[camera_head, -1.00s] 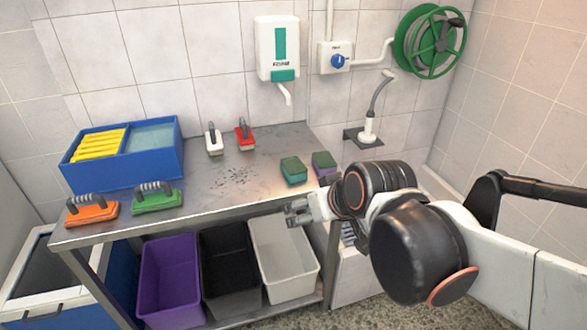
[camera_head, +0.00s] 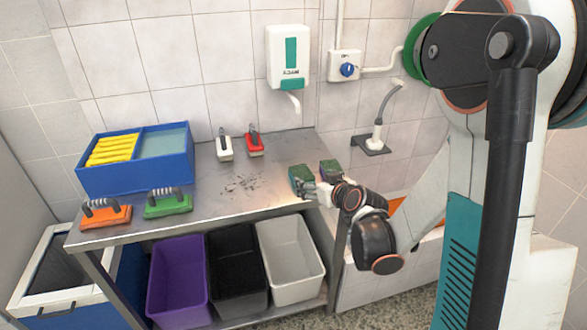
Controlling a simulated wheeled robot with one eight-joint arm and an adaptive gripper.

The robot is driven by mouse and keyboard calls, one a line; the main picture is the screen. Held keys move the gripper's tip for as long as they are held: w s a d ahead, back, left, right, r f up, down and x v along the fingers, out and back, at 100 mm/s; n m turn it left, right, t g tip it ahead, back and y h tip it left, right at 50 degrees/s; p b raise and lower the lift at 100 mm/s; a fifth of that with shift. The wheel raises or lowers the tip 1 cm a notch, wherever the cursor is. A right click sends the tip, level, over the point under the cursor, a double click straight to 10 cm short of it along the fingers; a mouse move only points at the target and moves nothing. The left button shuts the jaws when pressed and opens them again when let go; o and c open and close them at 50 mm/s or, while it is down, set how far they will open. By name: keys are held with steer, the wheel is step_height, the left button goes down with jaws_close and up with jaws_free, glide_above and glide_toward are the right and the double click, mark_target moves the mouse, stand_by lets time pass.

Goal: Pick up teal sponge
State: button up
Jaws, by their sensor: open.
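The teal sponge (camera_head: 299,175), a small block with a darker green top, lies on the right part of the steel table (camera_head: 215,208). A similar block with a green top and purple body (camera_head: 330,169) lies just to its right. My gripper (camera_head: 308,190) is open at the table's right front, right beside the teal sponge and partly covering its lower right side. I cannot tell whether the fingers touch it.
A blue two-part tray (camera_head: 125,182) is at left. Purple (camera_head: 178,280), black (camera_head: 236,270) and grey (camera_head: 291,262) bins sit below.

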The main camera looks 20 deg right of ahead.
mark_target(303, 174)
steer(key=x, duration=0.3)
steer(key=d+b+x, duration=0.1)
steer(key=x, duration=0.2)
steer(key=b+x, duration=0.1)
steer(key=x, duration=0.3)
steer(key=shift+s+d+f, duration=0.1)
steer(key=shift+d+f, duration=0.15)
steer(key=shift+f, duration=0.1)
steer(key=b+x, duration=0.2)
steer(key=x, duration=0.3)
steer(key=shift+r, duration=0.1)
steer(key=c, duration=0.8)
